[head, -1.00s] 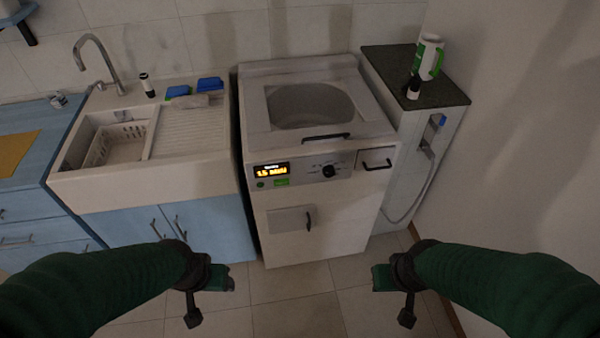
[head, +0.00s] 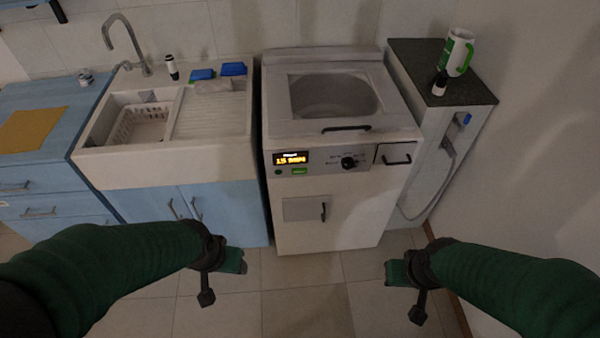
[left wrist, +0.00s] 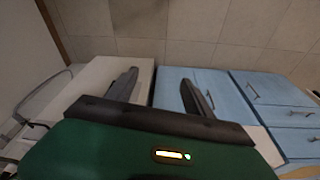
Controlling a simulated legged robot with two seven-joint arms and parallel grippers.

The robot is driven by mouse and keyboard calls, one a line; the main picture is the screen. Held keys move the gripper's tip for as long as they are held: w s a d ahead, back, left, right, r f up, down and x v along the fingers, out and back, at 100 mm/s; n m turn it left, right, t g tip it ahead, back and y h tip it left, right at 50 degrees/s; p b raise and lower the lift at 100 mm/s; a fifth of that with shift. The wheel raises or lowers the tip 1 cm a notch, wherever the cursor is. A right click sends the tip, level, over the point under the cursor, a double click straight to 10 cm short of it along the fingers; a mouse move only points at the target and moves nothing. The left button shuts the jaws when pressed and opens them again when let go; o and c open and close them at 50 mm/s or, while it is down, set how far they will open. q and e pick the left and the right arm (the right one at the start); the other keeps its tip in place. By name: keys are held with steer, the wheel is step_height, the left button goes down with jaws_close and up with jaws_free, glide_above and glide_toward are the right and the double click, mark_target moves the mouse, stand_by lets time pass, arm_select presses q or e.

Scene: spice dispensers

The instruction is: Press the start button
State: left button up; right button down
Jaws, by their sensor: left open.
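The washing machine (head: 343,215) stands in the middle of the head view, its lid down over a round window. Its front panel (head: 325,160) has a lit orange display (head: 291,158), a black knob (head: 348,162), a green rectangular button (head: 299,171) and a small dark round button (head: 278,172). I cannot read which is the start button. My left gripper (head: 238,262) is low in front of the machine's left edge, apart from it. In the left wrist view its two fingers (left wrist: 160,92) are spread with nothing between. My right gripper (head: 394,272) is low, right of the machine, its jaws unclear.
A sink (head: 165,165) over blue cabinets (head: 225,205) stands left of the machine. A dark-topped side unit (head: 470,88) with a white and green jug (head: 458,55) and a hose stands right, beside the wall. The tiled floor (head: 305,290) before the machine is clear.

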arm_select(q)
jaws_close()
stand_by(1.5)
